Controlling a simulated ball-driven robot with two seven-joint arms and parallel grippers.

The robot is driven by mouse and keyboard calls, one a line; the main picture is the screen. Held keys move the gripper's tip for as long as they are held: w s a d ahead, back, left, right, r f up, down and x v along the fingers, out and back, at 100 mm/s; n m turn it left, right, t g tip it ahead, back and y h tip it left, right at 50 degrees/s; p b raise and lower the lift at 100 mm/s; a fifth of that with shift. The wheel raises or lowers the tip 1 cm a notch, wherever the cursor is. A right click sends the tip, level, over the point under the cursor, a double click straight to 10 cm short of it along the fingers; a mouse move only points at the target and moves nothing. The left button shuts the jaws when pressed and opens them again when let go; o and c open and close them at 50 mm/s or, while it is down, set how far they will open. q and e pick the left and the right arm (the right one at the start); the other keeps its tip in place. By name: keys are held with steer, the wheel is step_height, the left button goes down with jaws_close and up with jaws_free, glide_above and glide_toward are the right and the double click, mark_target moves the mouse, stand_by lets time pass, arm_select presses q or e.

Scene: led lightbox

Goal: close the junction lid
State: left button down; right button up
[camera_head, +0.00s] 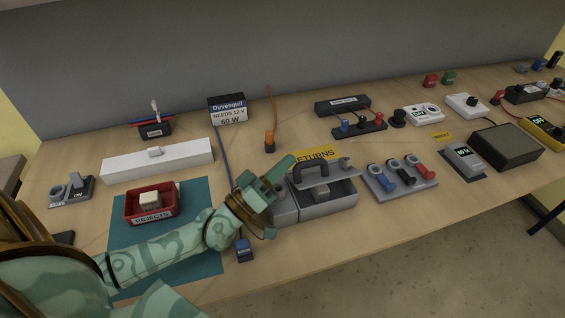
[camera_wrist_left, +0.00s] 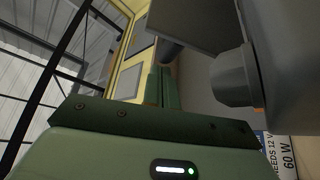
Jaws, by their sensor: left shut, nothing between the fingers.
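A grey open-topped box (camera_head: 320,208) stands at the middle of the table, with a small pale block (camera_head: 320,193) inside. A dark arched handle (camera_head: 311,166) stands over its back part; I cannot tell clearly whether this belongs to the junction lid. My left gripper (camera_head: 281,170) is shut and empty, above the box's back left corner beside the handle. It also shows in the left wrist view (camera_wrist_left: 163,80), with a large grey surface and a grey cylinder (camera_wrist_left: 234,76) close to its right. Contact is unclear. My right gripper is not in view.
A red REJECTS tray (camera_head: 131,207) holds a pale block on the teal mat (camera_head: 205,265). A yellow RETURNS sign (camera_head: 325,154) is behind the grey box.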

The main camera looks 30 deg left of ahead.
arm_select(q)
steer(key=shift+s+d+f+m+h, duration=0.1)
steer(key=shift+d+f+m+h, duration=0.1)
steer(key=shift+m+h, duration=0.1)
steer(key=shift+a+r, duration=0.1)
steer(key=shift+r, duration=0.2)
step_height(320, 180, up, 3)
steer(key=shift+f+p, duration=0.2)
steer(key=shift+p, duration=0.35)
steer(key=s+d+r+p, duration=0.4)
steer(key=s+d+r, duration=0.2)
steer(key=s+r, duration=0.4)
steer(key=shift+s+d, duration=0.3)
steer(key=shift+s, duration=0.85)
